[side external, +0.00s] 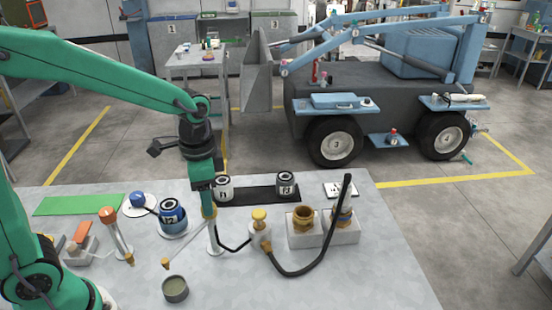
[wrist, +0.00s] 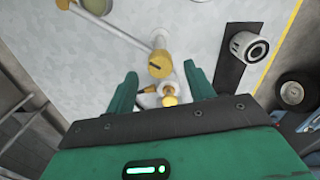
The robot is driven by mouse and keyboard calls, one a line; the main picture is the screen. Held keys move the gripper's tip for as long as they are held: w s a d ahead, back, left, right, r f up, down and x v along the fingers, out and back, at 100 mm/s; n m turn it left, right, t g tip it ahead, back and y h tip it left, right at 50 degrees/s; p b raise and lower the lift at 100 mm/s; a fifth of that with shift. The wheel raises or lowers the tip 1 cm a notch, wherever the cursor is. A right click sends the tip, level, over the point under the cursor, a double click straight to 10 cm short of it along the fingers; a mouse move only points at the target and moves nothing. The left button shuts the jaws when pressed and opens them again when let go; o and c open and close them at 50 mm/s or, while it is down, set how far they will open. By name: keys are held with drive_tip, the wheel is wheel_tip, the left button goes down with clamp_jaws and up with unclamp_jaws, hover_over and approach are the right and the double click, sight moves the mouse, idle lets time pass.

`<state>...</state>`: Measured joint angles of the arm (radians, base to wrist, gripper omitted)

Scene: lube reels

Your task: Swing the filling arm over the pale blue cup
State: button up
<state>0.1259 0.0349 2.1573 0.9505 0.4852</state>
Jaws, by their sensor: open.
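The filling arm (side external: 190,239) is a thin pale bar with a yellow-orange tip, on an upright post (side external: 214,238). In the wrist view the filling arm (wrist: 122,32) runs from the post's yellow cap (wrist: 160,64) toward the upper left. Its tip is beside a small round cup (side external: 175,290), apparently not over it. That cup looks greyish with an olive inside and a pale rim in the wrist view (wrist: 97,4); no cup reads clearly as pale blue. My gripper (side external: 207,211) is open at the post's top. Its fingers (wrist: 161,85) stand either side, near the cap; contact is unclear.
A yellow-knobbed fitting (side external: 259,222) with a black hose (side external: 300,270) stands right of the post. Canisters (side external: 285,183) stand on a black strip behind. A blue canister (side external: 172,214) and an orange-topped stand (side external: 117,235) are left. The bench front right is clear.

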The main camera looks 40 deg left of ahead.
drive_tip(key=shift+f, duration=1.15)
clamp_jaws()
